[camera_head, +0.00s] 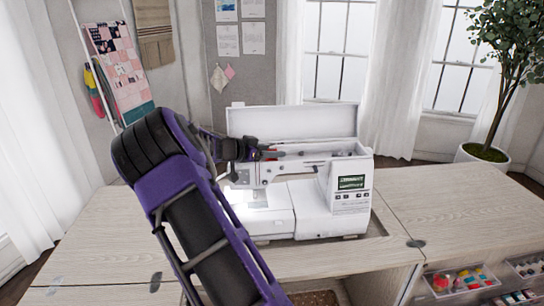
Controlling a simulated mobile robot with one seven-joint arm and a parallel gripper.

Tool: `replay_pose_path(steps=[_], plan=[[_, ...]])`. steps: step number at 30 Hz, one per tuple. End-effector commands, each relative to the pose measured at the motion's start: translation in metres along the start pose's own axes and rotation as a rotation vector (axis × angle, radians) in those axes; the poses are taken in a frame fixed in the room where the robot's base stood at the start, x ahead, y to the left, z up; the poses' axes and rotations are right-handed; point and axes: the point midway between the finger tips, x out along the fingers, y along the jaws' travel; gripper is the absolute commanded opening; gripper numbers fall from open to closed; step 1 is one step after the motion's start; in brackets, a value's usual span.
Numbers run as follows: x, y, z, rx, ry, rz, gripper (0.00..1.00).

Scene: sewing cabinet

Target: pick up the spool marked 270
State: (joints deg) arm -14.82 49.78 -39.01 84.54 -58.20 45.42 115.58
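My arm reaches up from the bottom of the head view, and my gripper (272,154) is at the top left of the white sewing machine (310,205), near its open lid. The gripper is small and dark here, so I cannot tell whether its fingers are open or shut. A small red patch shows beside it; I cannot tell whether this is thread or part of the gripper. Small colored items, possibly spools, lie in a clear tray (438,291) at the lower right. No marking 270 is readable, so I cannot tell which spool it is.
The machine sits in a recess of the pale wood cabinet (455,215), with its lid (300,122) raised behind my gripper. The cabinet top is clear on both sides. A potted tree (490,153) stands at the right. Trays sit below the right top's front edge.

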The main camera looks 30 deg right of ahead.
Motion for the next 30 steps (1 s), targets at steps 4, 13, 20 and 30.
replay_pose_path(steps=[4,13,20,30], plan=[[0.000,0.000,0.000,0.000,0.000,0.000,0.31],[0.000,0.000,0.000,0.000,0.000,0.000,0.00],[-0.002,0.000,-0.006,0.001,0.001,0.000,0.00],[-0.024,0.000,-0.065,0.004,0.000,-0.002,0.00]])
